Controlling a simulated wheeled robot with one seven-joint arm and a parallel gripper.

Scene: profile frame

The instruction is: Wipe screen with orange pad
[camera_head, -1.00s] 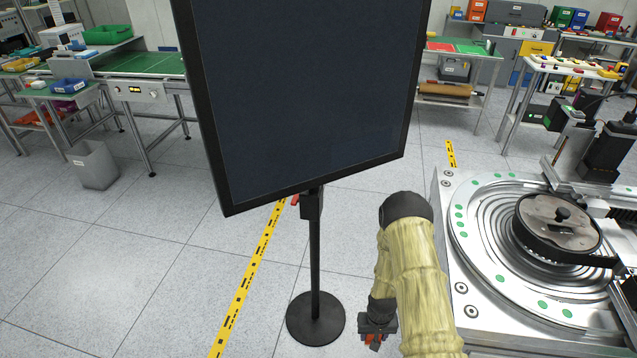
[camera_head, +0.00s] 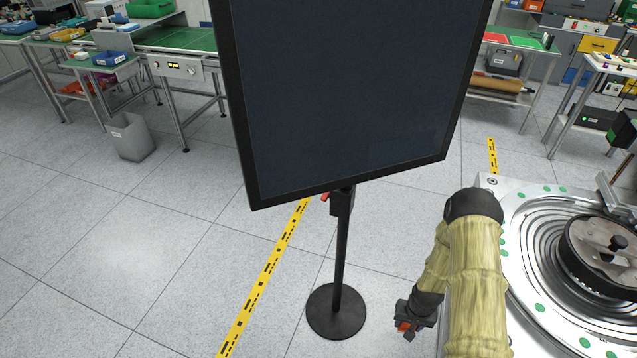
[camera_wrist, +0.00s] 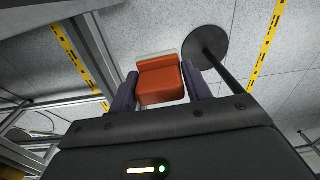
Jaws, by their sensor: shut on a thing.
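The screen (camera_head: 350,95) is a large dark panel with a black frame, standing upright on a thin black pole (camera_head: 340,250) with a round base (camera_head: 336,311). My gripper (camera_head: 405,328) hangs low to the right of the base, well below and apart from the screen. In the wrist view my gripper (camera_wrist: 160,88) is shut on the orange pad (camera_wrist: 160,80), which sits between its two dark fingers and has a pale strip along its far edge. In the head view only a small bit of the orange pad (camera_head: 404,326) shows.
A metal machine with a ringed round plate (camera_head: 540,240) stands close to the right of my arm. A grey bin (camera_head: 130,137) and green-topped workbench (camera_head: 175,40) are at back left. Yellow tape (camera_head: 265,275) runs along the floor. The floor left of the pole is clear.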

